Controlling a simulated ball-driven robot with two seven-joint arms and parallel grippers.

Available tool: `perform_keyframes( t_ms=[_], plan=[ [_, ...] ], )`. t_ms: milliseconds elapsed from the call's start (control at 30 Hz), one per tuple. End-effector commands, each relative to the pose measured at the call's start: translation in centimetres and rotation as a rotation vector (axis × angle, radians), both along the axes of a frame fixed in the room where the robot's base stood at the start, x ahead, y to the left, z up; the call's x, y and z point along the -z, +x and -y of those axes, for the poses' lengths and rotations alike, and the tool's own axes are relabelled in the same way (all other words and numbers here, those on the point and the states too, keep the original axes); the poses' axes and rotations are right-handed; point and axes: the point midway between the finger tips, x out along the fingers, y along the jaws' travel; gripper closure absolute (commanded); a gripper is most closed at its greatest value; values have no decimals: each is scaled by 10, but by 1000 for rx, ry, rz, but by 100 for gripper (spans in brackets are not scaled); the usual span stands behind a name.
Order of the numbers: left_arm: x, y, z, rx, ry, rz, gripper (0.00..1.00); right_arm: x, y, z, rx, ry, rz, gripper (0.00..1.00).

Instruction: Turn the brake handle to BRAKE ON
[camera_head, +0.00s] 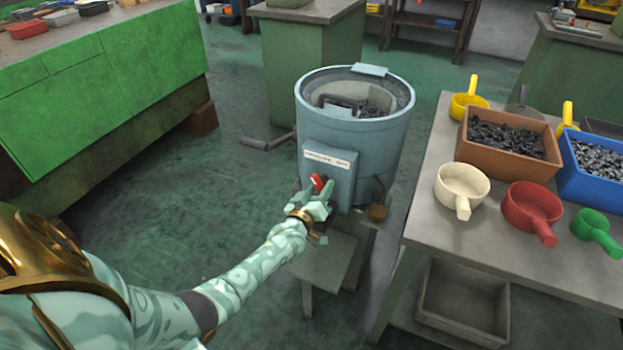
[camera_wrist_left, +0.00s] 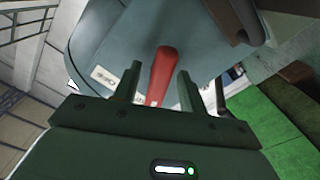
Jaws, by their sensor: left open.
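The brake handle is a short red lever (camera_head: 316,182) on the front of the blue-grey box (camera_head: 330,172) of a round drum machine (camera_head: 352,124). A white label (camera_head: 331,160) sits above it, its text too small to read surely. My left gripper (camera_head: 319,198) is open at the handle and hides its lower part in the head view. In the left wrist view the red handle (camera_wrist_left: 161,76) stands between the fingers of my left gripper (camera_wrist_left: 160,82), with visible gaps on both sides. My right gripper is not in view.
A grey table (camera_head: 440,226) on the right holds a brown bin (camera_head: 508,161) of dark pieces, a blue bin (camera_head: 596,200) and several coloured scoops. A green bench (camera_head: 100,85) stands on the left. A crank (camera_head: 267,144) sticks out left of the drum.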

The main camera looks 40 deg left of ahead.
Motion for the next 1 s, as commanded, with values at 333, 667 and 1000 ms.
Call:
perform_keyframes(
  t_ms=[333, 667, 1000],
  plan=[
    [-7, -78, 19, 0, -1, 0, 58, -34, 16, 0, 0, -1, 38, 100],
    [-2, -144, 35, 0, -2, -1, 58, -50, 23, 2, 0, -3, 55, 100],
    [0, -155, 37, -1, -1, 0, 58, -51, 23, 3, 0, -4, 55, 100]
  ],
)
